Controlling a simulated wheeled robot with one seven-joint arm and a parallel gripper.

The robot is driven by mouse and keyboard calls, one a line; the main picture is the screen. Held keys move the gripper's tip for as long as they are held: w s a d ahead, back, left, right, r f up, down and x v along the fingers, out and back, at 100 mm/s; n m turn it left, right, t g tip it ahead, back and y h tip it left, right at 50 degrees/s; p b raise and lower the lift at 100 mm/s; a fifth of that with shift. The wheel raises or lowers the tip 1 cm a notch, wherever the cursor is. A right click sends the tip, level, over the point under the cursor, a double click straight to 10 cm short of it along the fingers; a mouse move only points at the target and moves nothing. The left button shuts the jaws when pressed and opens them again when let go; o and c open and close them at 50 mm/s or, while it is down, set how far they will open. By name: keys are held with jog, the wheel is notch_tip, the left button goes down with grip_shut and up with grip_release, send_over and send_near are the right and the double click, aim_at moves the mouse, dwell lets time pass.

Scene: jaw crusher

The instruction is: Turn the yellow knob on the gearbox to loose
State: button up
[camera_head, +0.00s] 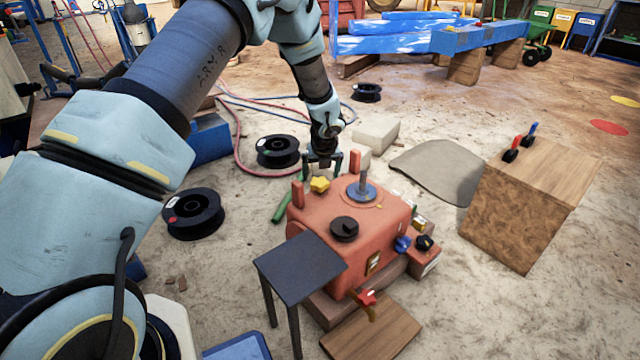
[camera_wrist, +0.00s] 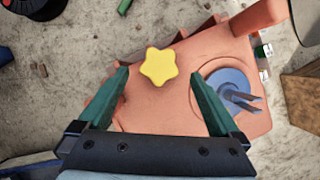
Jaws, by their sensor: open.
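The yellow knob (camera_head: 320,184) is star-shaped and sits on top of the orange-red gearbox (camera_head: 375,230), near its back left corner. In the wrist view the knob (camera_wrist: 160,66) lies between and just beyond the tips of my gripper (camera_wrist: 158,80). My gripper (camera_head: 322,162) is open, with its two green fingers spread wide on either side of the knob and apart from it. Nothing is held. Any loose or tight marking by the knob cannot be read.
A blue-grey disc with an upright shaft (camera_head: 363,190) and a black knob (camera_head: 344,229) also stand on the gearbox top. Orange posts (camera_head: 354,162) rise beside the yellow knob. A small dark table (camera_head: 300,268) stands at the front left. A wooden block (camera_head: 525,205) is at right.

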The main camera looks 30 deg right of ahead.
aim_at(320, 181)
jog(key=shift+b+x, duration=0.4)
jog(key=shift+x, duration=1.55)
jog(key=shift+c, duration=0.3)
jog(key=c, duration=1.3)
